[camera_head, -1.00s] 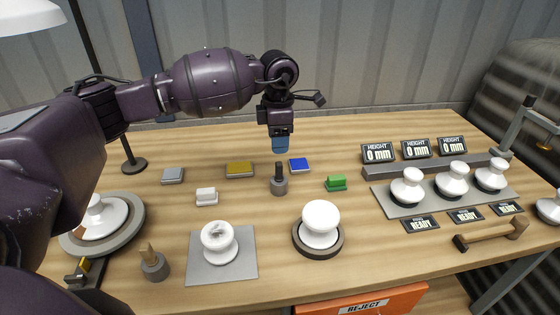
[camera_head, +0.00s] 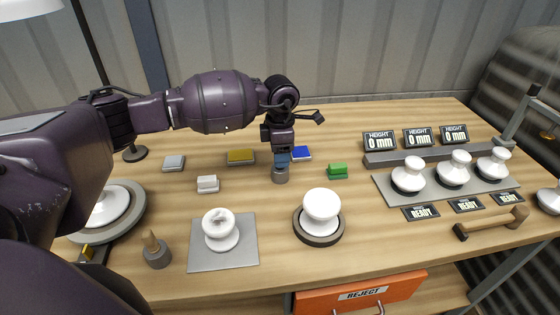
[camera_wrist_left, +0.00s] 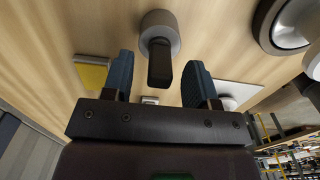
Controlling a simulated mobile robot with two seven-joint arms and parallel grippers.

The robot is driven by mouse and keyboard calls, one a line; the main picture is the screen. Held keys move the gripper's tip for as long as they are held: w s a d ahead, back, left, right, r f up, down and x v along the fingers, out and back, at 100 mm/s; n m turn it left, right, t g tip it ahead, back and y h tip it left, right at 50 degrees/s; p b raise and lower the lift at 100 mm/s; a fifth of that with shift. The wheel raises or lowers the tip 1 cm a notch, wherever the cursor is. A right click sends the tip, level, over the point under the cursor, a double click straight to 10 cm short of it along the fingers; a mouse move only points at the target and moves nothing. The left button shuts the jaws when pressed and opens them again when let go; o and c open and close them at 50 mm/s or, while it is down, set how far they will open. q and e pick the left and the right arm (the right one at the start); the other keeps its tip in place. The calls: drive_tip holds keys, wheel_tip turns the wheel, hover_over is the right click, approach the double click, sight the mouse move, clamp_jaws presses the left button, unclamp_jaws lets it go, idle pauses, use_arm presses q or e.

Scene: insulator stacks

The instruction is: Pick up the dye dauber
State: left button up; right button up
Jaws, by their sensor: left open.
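The dauber shows in the left wrist view as a dark handle (camera_wrist_left: 160,66) standing in a round grey holder (camera_wrist_left: 160,25). In the head view the grey holder (camera_head: 280,175) is on the bench just below my left gripper (camera_head: 282,158), which hides most of the handle. My left gripper is open, and its two blue fingers (camera_wrist_left: 160,78) are on either side of the handle, with gaps visible on both sides. My right gripper is not in view.
Yellow (camera_head: 240,157) and blue (camera_head: 302,153) pads lie behind the holder. A green block (camera_head: 337,171), a white block (camera_head: 208,184) and a white insulator on a dark round base (camera_head: 321,206) are nearby. A wooden-handled tool (camera_head: 154,246) stands front left.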

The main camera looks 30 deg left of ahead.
use_arm(q)
wheel_tip(320, 180, down, 2)
drive_tip(key=shift+f, duration=0.1)
drive_tip(key=shift+c, duration=0.3)
clamp_jaws()
wheel_tip(320, 180, up, 20)
idle(0.6)
